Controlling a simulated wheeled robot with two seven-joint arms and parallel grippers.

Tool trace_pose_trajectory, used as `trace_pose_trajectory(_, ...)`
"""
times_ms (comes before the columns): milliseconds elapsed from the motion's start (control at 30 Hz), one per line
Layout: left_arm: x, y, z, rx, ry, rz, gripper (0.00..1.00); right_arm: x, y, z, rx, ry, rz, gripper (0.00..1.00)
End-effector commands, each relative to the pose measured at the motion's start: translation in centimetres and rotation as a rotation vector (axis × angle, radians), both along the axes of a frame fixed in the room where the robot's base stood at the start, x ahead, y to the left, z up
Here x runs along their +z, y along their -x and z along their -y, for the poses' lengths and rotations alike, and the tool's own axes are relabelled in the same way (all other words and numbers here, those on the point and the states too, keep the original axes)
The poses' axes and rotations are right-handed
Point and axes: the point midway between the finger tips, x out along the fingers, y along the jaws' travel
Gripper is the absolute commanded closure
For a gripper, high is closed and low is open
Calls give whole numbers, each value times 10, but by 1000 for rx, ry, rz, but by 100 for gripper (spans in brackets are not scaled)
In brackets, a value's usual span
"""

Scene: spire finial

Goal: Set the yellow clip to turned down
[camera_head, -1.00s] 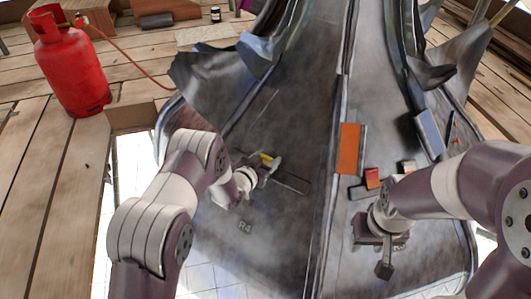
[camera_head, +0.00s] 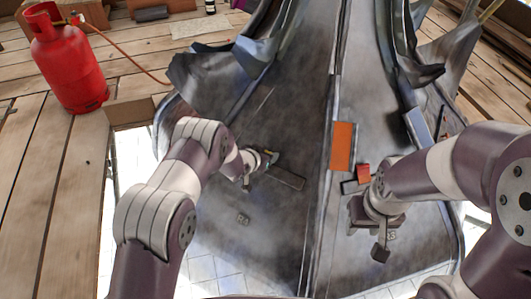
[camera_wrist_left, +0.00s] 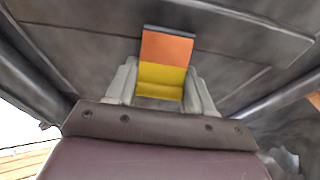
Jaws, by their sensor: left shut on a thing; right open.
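The yellow clip (camera_wrist_left: 162,78) sits between the two fingers of my left gripper (camera_wrist_left: 162,88) in the left wrist view. An orange face (camera_wrist_left: 167,48) adjoins its upper edge, against a dark strip on the grey panel. My left gripper also shows in the head view (camera_head: 270,159), at the upper end of a dark strip (camera_head: 285,178) on the left panel; the clip is mostly hidden there. My right gripper (camera_head: 372,232) is open over the right panel, below a small red block (camera_head: 363,173); its fingertips are hard to make out.
An orange plate (camera_head: 343,147) lies on the spire near the central ridge. The label R4 (camera_head: 243,219) marks the left panel. A red gas cylinder (camera_head: 65,62) with a hose stands on planks at upper left. Bent metal leaves flank the spire.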

Motion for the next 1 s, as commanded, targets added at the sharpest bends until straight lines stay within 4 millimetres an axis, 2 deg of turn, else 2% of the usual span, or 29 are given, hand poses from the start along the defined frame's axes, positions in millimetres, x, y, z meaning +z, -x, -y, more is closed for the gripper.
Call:
trace_pose_trajectory(133,-1,1,0,0,0,-1,78,0,0,0,0,0,0,56)
trace_pose_trajectory(167,-1,1,0,0,0,-1,41,0,0,0,0,0,0,56)
trace_pose_trajectory(200,-1,1,0,0,0,-1,33,0,0,0,0,0,0,56)
trace_pose_trajectory(467,0,1,0,0,0,0,33,0,0,0,0,0,0,56)
trace_pose_trajectory(567,9,6,-3,1,1,1,33,8,0,0,0,0,0,56)
trace_pose_trajectory(800,49,51,-26,1,1,-3,33,46,0,0,0,0,0,56)
trace_pose_trajectory(1000,69,82,-42,1,1,-3,33,63,0,0,0,0,0,56)
